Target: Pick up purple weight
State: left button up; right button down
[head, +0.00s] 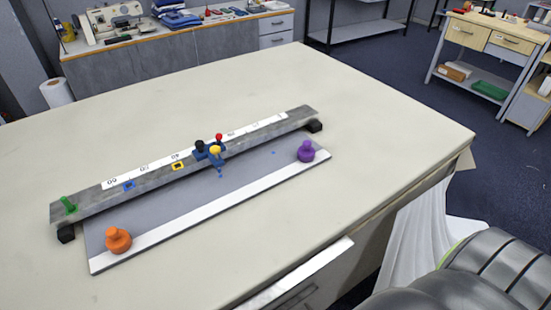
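The purple weight (306,151), a knobbed disc, stands upright near the far right end of the grey board (215,195). It touches or sits right beside the white strip (215,210) along the board's front. Nothing holds it. An orange weight (117,240) of similar shape stands at the board's near left end. A long grey beam (115,201) with a number scale lies behind them. Neither my left nor my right gripper is in view.
A blue piece with black, red and yellow knobs (211,151) sits at mid-beam. The pale table (390,120) is clear around the board. A black padded seat (470,275) is at lower right.

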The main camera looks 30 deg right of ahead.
aim_at(305, 153)
jog(key=k+l+z, duration=0.25)
jog(key=l, duration=0.15)
jog(key=k+l+z, duration=0.1)
jog(key=l+z, duration=0.2)
jog(key=k+l+z, duration=0.1)
jog(key=l+z, duration=0.15)
jog(key=l, duration=0.25)
jog(key=l+z, duration=0.25)
jog(key=l, duration=0.2)
jog(key=k, duration=0.05)
